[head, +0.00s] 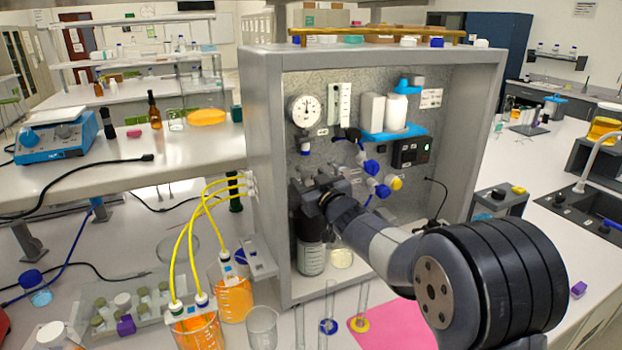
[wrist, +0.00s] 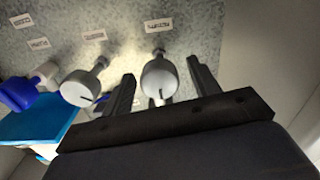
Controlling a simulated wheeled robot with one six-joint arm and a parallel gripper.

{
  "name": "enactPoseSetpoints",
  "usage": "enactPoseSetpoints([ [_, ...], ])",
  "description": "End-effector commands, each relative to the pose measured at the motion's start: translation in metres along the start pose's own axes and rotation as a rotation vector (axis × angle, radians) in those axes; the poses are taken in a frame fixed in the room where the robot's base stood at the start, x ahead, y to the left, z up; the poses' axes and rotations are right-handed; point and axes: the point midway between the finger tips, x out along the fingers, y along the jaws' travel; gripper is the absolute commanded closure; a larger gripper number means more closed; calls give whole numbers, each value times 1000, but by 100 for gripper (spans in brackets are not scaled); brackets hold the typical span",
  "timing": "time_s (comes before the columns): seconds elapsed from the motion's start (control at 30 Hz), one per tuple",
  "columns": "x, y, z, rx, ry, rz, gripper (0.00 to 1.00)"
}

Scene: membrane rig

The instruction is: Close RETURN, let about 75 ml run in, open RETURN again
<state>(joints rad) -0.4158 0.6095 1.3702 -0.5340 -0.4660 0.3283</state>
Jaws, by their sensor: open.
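In the wrist view a round grey knob (wrist: 159,77) stands on a stem below a white label (wrist: 158,25). The label is upside down and seems to read RETURN. A short dark mark on the knob's face runs nearly up and down in the picture. My gripper (wrist: 163,84) is open, one finger on each side of this knob, with visible gaps. In the head view my gripper (head: 318,188) is at the panel's lower left, and it and my arm hide the knob. A dark-capped bottle (head: 311,258) stands below it. No liquid level is readable there.
A second grey knob (wrist: 82,85) and a blue knob (wrist: 18,94) are close left of my gripper in the wrist view. In the head view a gauge (head: 305,111) and blue valve knobs (head: 371,166) are nearby. Orange-filled beakers (head: 235,298) with yellow tubes stand outside the cabinet's left wall.

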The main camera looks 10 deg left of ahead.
Motion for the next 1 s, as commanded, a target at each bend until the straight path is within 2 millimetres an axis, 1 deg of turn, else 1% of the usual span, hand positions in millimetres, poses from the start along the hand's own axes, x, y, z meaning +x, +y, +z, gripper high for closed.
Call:
enactPoseSetpoints([
  [0.2, 0, 0, 0, 0, 0, 0, 43],
  [0.73, 0, 0, 0, 0, 0, 0, 86],
  [1.0, 0, 0, 1, -26, 1, 0, 87],
])
